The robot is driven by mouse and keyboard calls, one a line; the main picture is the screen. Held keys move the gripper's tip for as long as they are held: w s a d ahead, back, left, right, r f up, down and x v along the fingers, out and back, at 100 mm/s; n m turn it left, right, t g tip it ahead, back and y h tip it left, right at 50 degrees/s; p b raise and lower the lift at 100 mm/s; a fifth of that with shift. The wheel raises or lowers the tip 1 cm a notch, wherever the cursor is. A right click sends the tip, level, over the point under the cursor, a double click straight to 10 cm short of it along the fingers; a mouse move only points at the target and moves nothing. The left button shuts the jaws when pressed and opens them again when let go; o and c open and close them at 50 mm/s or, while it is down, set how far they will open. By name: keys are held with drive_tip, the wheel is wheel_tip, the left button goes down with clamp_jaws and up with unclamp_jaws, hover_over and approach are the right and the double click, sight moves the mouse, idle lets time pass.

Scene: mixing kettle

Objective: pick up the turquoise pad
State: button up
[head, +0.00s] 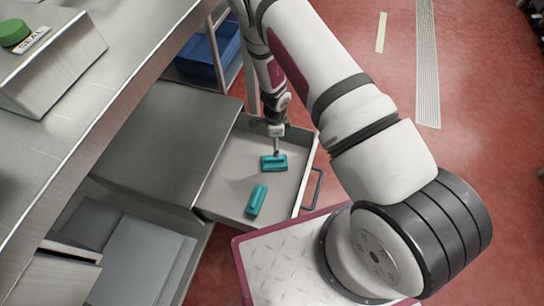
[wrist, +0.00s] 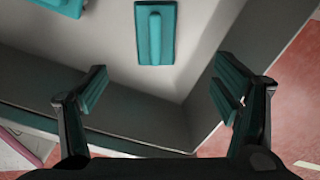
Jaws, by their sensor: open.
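Two turquoise pads lie apart in the open drawer. Each is a flat block with a raised ridge. In the head view one pad (head: 273,163) is just below my gripper (head: 276,143), and the other pad (head: 256,201) is nearer the drawer's front left. In the wrist view one whole pad (wrist: 155,32) lies beyond and between the spread fingers of my gripper (wrist: 162,66). Part of another pad (wrist: 63,5) shows at the top left, cut off by the frame. My gripper is open and empty. The height of its fingertips above the pad is hard to judge.
The drawer (head: 227,203) has raised walls and a handle (head: 313,190) on its right. A steel counter (head: 100,75) is at the left, with a box bearing a green button (head: 14,32). A blue bin (head: 208,52) stands on a shelf behind. Red floor is open at the right.

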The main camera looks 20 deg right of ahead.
sight(275, 160)
wheel_tip(275, 160, down, 8)
drive_tip(key=shift+r+b, duration=0.15)
drive_tip(key=shift+b, duration=1.1)
drive_tip(key=shift+s+a+f+b, duration=0.1)
drive_tip(key=shift+s+f+b, duration=0.1)
drive_tip(key=shift+f+b, duration=0.85)
drive_tip(key=shift+s+f+b, duration=0.15)
drive_tip(key=shift+f+b, duration=0.2)
drive_tip(key=shift+f, duration=1.25)
drive_tip(key=shift+r, duration=0.1)
drive_tip(key=c, duration=1.3)
drive_tip(key=shift+c, duration=0.2)
wheel_tip(275, 160, up, 10)
drive_tip(key=p, duration=0.4)
drive_tip(key=o, duration=0.5)
drive_tip(key=shift+c, duration=1.3)
